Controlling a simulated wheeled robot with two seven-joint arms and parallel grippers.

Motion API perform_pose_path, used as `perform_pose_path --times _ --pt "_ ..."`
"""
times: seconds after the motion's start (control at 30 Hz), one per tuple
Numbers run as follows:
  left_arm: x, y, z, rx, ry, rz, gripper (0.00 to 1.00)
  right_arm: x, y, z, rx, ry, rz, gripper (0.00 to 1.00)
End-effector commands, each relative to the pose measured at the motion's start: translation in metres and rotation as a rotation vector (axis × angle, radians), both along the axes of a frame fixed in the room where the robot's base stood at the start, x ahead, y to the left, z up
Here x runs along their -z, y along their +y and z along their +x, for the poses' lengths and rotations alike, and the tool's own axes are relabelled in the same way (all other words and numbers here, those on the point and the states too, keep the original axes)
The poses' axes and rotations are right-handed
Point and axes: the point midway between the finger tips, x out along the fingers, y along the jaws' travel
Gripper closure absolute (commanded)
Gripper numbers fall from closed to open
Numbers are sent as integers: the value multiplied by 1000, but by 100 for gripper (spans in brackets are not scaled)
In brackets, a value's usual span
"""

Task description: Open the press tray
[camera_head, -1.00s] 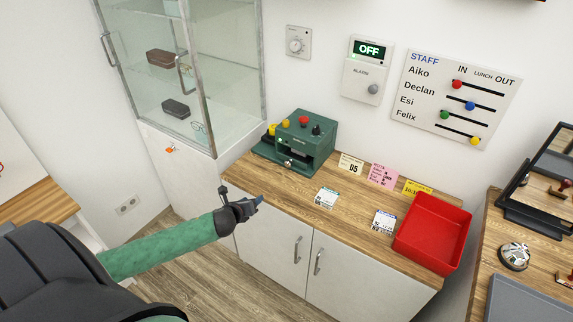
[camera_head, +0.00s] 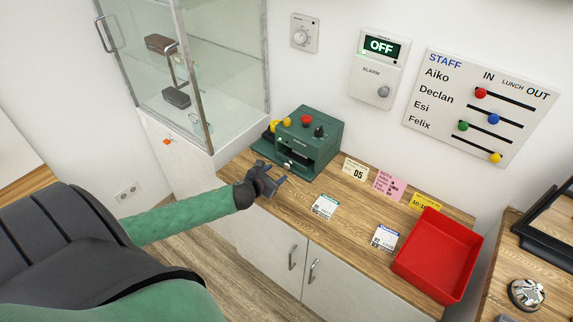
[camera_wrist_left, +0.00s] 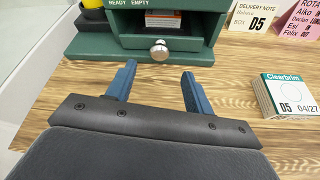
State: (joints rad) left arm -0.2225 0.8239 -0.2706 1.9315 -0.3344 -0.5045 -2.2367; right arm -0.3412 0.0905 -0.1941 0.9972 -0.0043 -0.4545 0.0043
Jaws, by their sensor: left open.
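The dark green press (camera_head: 308,138) stands at the left end of the wooden counter, with a red button, yellow parts and a black knob. A round silver knob (camera_wrist_left: 159,49) is on the front of its press tray (camera_wrist_left: 190,43), low on the press. The tray looks pushed in. Above it is an opening with an orange and white item (camera_wrist_left: 163,18) inside. My left gripper (camera_head: 274,172) is open and empty in front of the press. In the wrist view its two blue fingers (camera_wrist_left: 158,72) point at the knob, apart from it. My right gripper is not in view.
Small labelled boxes (camera_head: 324,207) (camera_head: 385,238) lie on the counter right of my gripper. Note cards (camera_head: 388,186) stand behind them, and a red tray (camera_head: 448,245) is at the right end. A glass cabinet (camera_head: 225,70) rises left of the press.

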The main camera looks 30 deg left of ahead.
Motion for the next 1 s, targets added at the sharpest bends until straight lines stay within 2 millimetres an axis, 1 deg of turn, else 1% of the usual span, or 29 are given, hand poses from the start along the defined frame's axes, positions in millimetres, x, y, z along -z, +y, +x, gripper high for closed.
perform_pose_path --times 0.07,0.2,0.43,0.6,0.9,0.93,1.0 --pt "0 0 10 -2 -2 -4 48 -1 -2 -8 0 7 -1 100" --pt "7 1 28 -4 -2 -4 48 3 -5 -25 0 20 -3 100" --pt "18 1 53 -2 -1 -3 48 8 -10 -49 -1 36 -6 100" --pt "23 0 61 -1 0 -2 48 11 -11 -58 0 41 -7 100" --pt "24 1 63 -1 -1 -2 48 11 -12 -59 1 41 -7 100" --pt "24 1 63 -1 -1 -2 52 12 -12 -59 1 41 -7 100" --pt "24 1 63 -1 -1 -2 65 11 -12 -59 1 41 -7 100"
